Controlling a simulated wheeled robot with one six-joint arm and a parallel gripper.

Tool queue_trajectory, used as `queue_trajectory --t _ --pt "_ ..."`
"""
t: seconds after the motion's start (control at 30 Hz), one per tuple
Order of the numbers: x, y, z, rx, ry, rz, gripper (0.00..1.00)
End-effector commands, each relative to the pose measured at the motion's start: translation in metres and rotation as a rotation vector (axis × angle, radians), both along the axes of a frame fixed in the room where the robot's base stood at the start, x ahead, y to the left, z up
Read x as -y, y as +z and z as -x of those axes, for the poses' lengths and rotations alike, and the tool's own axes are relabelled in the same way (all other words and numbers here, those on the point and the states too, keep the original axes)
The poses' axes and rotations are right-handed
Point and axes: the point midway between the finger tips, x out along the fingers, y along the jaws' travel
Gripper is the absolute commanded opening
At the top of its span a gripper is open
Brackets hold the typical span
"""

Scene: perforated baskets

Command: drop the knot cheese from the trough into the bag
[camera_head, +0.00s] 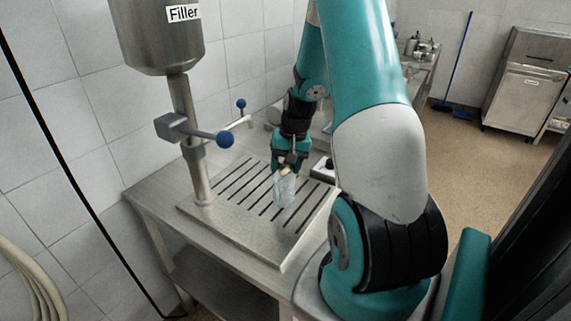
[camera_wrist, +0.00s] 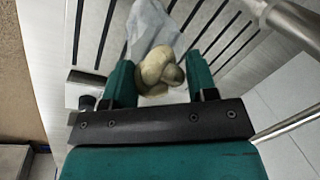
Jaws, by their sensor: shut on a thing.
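The knot cheese (camera_wrist: 157,68) is a pale yellow, rounded lump with a darker greenish-brown part on its right. It sits between the two teal fingers of my gripper (camera_wrist: 160,82), which is shut on it. In the head view my gripper (camera_head: 287,168) is pointed down over the slotted metal top. The bag (camera_wrist: 150,27) is translucent and whitish, just beyond the cheese in the wrist view. In the head view the bag (camera_head: 284,190) shows directly below the fingertips. I cannot tell whether cheese and bag touch. I cannot make out the trough.
The slotted metal table (camera_head: 240,225) has a raised edge. A steel filler (camera_head: 160,35) stands on a post at its left, with blue-knobbed handles (camera_head: 224,139) sticking out near my arm. A tiled wall is behind. Open floor (camera_head: 480,165) lies to the right.

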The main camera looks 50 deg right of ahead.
Motion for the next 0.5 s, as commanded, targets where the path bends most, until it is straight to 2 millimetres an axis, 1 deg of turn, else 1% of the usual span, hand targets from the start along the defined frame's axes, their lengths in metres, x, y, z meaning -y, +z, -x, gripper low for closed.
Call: queue_trajectory --t 0.47,0.5 --pt "-0.0010 0.0001 0.0007 0.001 0.000 0.001 0.29" --pt "-0.0010 0.0001 0.0007 0.001 0.000 0.001 0.59"
